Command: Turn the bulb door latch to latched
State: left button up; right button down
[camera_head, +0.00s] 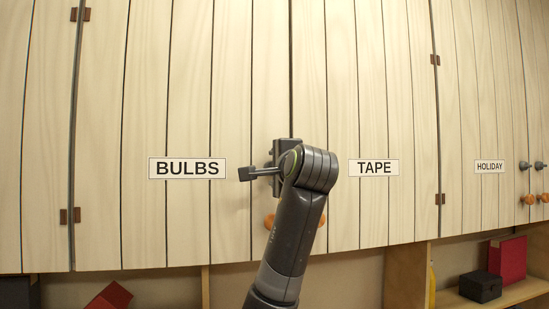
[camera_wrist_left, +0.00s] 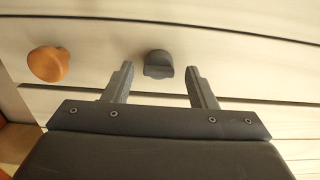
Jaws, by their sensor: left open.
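The bulb door latch is a dark grey round knob with a raised bar (camera_wrist_left: 158,65) on a pale plank door. The bar lies across the wrist picture. My left gripper (camera_wrist_left: 160,82) is open, with one finger on each side of the latch and a visible gap to both. In the head view my left gripper (camera_head: 276,163) is at the inner edge of the door (camera_head: 188,220) labelled BULBS (camera_head: 187,168). It hides the latch and its own fingertips there. My right gripper is not in view.
An orange knob (camera_wrist_left: 48,64) sits beside the latch in the wrist view; in the head view it shows below the gripper (camera_head: 268,220). The TAPE door (camera_head: 372,210) adjoins on the right. Lower shelves hold a black box (camera_head: 480,287) and red items (camera_head: 507,258).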

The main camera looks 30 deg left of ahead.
pick_arm(q)
jog(key=shift+w+a+f, duration=0.1)
jog(key=shift+w+a, duration=0.35)
jog(key=shift+a, duration=0.1)
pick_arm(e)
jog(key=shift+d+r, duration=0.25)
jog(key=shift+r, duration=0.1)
pick_arm(q)
jog(key=shift+d, duration=0.1)
jog(key=shift+c, duration=0.9)
jog(key=shift+s, duration=0.1)
jog(key=c, duration=0.8)
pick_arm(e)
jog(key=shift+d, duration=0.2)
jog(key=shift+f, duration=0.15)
